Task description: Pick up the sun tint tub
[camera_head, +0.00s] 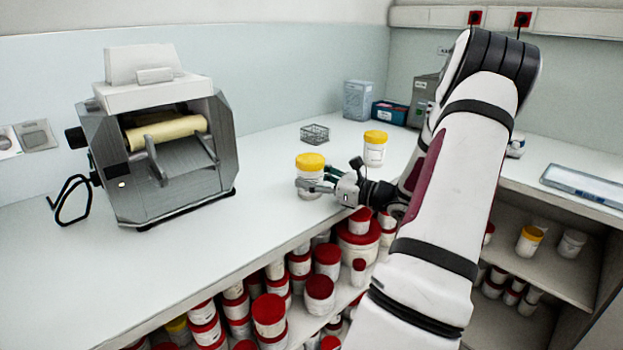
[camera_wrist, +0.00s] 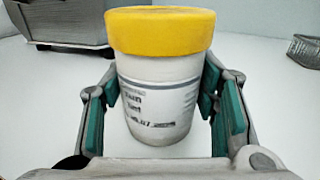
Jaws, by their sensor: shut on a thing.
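The sun tint tub (camera_head: 309,164) is a white tub with a yellow lid on the counter (camera_head: 262,190). In the wrist view the tub (camera_wrist: 160,85) stands upright between the two fingers, and its label reads in part "Sun Tint". My gripper (camera_head: 317,186) reaches it from the right and is shut on it. In the wrist view the gripper (camera_wrist: 163,118) has teal pads at both sides of the tub. I cannot tell whether the tub's base touches the counter.
A second yellow-lidded tub (camera_head: 375,148) stands behind and to the right. A grey mill with a roller (camera_head: 160,150) stands at the left. Several red-lidded tubs (camera_head: 269,314) fill the shelf below. The counter's middle is clear.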

